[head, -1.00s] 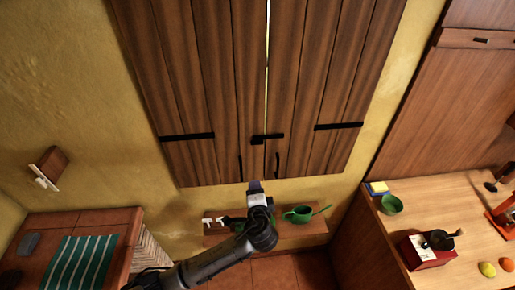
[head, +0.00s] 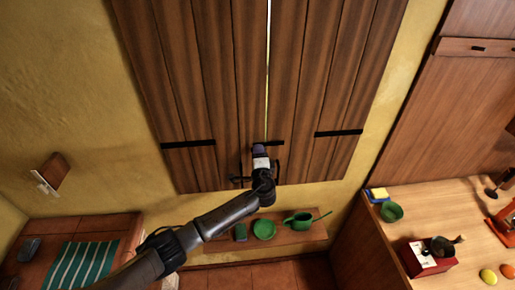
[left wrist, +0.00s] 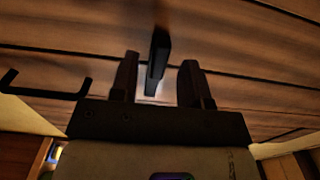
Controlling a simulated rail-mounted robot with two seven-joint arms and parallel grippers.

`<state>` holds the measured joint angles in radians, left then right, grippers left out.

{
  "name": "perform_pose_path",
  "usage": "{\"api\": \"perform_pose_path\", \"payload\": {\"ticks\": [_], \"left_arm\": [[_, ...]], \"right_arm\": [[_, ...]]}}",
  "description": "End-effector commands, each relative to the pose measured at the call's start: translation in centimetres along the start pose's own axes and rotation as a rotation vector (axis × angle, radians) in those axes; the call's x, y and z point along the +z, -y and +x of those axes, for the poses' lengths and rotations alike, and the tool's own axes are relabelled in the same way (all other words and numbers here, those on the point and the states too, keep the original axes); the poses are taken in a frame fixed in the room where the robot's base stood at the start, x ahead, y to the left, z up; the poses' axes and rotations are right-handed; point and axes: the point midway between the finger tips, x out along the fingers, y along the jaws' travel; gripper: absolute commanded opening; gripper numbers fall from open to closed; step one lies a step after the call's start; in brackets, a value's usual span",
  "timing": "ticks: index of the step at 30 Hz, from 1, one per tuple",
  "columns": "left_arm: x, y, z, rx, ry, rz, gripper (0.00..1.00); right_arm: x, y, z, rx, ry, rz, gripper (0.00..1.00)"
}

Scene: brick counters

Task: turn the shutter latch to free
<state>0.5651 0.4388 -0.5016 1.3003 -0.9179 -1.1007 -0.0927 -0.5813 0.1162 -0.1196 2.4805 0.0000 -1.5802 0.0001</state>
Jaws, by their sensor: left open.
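The brown plank shutters (head: 225,90) hang on the yellow wall with a thin bright gap between their two leaves. The black shutter latch (head: 275,143) lies level across the low part of that gap; its left part is hidden behind my gripper. My left gripper (head: 259,150) is in front of the latch, over the gap. In the left wrist view the latch (left wrist: 158,62) is a dark bar between the two open fingers of the gripper (left wrist: 159,80), with space on either side. I cannot tell if a finger touches it. My right gripper is not in view.
Black pull handles flank the gap below the latch; one handle (left wrist: 45,94) shows in the left wrist view. A shelf (head: 318,231) with green dishes is below. A wooden counter (head: 400,225) is at the right, a tiled counter (head: 85,225) at the left.

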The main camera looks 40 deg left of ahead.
Motion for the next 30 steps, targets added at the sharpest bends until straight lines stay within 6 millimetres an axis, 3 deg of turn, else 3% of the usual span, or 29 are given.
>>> {"api": "perform_pose_path", "payload": {"ticks": [9,21,30], "left_arm": [[-0.1,0.0,2.4,0.000,-0.001,0.001,0.43],[0.0,0.0,2.7,0.000,-0.001,0.000,0.43],[0.0,0.0,2.6,0.000,-0.001,-0.001,0.15]], "right_arm": [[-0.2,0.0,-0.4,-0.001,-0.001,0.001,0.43],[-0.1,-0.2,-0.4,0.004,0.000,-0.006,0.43],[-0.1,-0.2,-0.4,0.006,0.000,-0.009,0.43]]}}
